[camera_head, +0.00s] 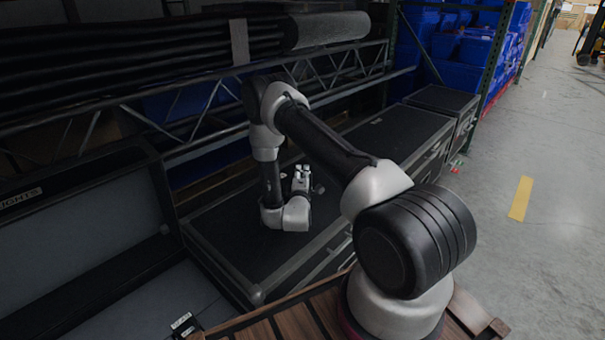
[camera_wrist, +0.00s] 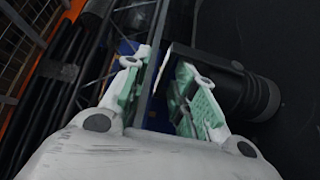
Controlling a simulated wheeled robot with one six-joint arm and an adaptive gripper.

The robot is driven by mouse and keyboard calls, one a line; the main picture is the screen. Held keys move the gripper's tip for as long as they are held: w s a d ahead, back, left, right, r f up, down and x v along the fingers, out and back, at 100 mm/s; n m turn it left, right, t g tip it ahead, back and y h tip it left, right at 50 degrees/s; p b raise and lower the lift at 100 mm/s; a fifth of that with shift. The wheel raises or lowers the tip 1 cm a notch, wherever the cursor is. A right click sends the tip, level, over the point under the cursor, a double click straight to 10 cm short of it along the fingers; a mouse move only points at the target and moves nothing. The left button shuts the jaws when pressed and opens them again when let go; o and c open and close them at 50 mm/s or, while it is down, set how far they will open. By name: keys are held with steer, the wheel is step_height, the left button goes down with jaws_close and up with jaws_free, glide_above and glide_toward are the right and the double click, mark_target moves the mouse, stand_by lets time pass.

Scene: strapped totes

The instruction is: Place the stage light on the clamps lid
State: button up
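The stage light (camera_wrist: 235,88) is a black ribbed cylinder with a pale-edged flange, in the wrist view beside the right finger, which overlaps it. My gripper (camera_wrist: 165,65) has two light fingers with green pads, and they stand apart. The flange shows near and between the fingertips; whether the pads touch it is unclear. In the head view my gripper (camera_head: 301,174) is low over the closed black lid (camera_head: 235,228) of the middle case. I cannot pick out the light there. I see no readable clamps label on this lid.
An open case with a LIGHTS label (camera_head: 22,198) stands at the left. A truss rack (camera_head: 190,120) with black tubes runs behind the cases. More closed black cases (camera_head: 405,130) continue to the back right. Blue bins (camera_head: 470,50) fill shelves behind.

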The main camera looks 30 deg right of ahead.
steer(key=v, duration=1)
